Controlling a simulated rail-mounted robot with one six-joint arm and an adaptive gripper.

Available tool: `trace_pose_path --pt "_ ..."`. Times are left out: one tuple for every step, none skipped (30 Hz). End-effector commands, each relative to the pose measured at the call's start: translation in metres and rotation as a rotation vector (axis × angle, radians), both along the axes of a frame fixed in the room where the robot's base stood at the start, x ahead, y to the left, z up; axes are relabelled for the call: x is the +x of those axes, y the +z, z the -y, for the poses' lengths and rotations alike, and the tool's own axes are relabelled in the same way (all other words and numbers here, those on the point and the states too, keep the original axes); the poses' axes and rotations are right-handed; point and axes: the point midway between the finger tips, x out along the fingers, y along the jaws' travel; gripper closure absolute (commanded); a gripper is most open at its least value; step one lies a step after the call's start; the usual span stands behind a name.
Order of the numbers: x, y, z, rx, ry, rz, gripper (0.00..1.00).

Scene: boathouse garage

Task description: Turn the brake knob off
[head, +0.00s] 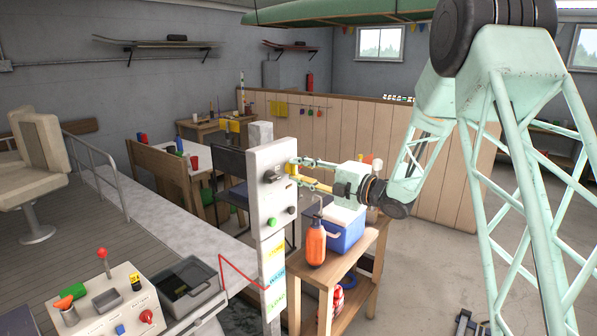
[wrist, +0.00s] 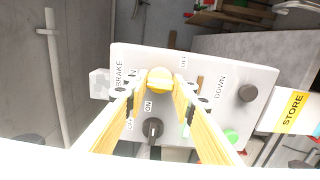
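The control panel is a pale upright box in the head view (head: 268,208), and its face fills the middle of the wrist view (wrist: 205,72). A round yellow knob (wrist: 159,80) sits near the BRAKE label, with ON and OFF labels around it. My gripper (wrist: 160,84) reaches the panel face from the right in the head view (head: 293,170). Its two fingertips stand on either side of the yellow knob, very close to it. I cannot tell whether they touch or grip it. The knob's pointer direction does not show clearly.
On the panel are a black knob (wrist: 152,128), a dark knob (wrist: 248,93) near DOWN, and a green button (wrist: 231,136). An orange bottle (head: 316,243) and a blue cooler (head: 345,230) stand on a wooden table below my arm. A console (head: 105,305) stands front left.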

Motion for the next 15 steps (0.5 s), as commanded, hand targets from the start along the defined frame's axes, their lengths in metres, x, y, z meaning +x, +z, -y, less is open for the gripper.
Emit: trace_pose_path --pt "-0.0001 0.0 0.0001 0.0 0.0 0.0 0.81" --pt "-0.0001 0.0001 0.0001 0.0 0.0 0.0 0.84" --pt "-0.0001 0.0001 0.0001 0.0 0.0 0.0 0.87" --pt "-0.0001 0.0001 0.0001 0.0 0.0 0.0 0.87" --pt "-0.0001 0.0001 0.0001 0.0 0.0 0.0 0.87" --pt "-0.0001 0.0001 0.0001 0.001 0.0 -0.001 0.87" --pt "-0.0001 0.0 0.0001 0.001 0.0 -0.001 0.87" --pt "-0.0001 0.0 0.0001 0.001 0.0 -0.002 0.87" --pt "-0.0001 0.0 0.0001 0.002 0.0 -0.003 0.87" --pt "-0.0001 0.0 0.0001 0.004 0.0 -0.006 0.87" --pt "-0.0001 -0.0001 0.0001 0.006 0.0 -0.008 0.87" --pt "-0.0001 -0.0002 0.0001 0.009 0.0 -0.013 0.87" --pt "-0.0001 -0.0002 0.0001 0.012 0.0 -0.017 0.87" --pt "-0.0001 -0.0004 0.0001 0.015 0.0 -0.022 0.87" --pt "-0.0001 -0.0004 0.0001 0.02 0.0 -0.029 0.87"
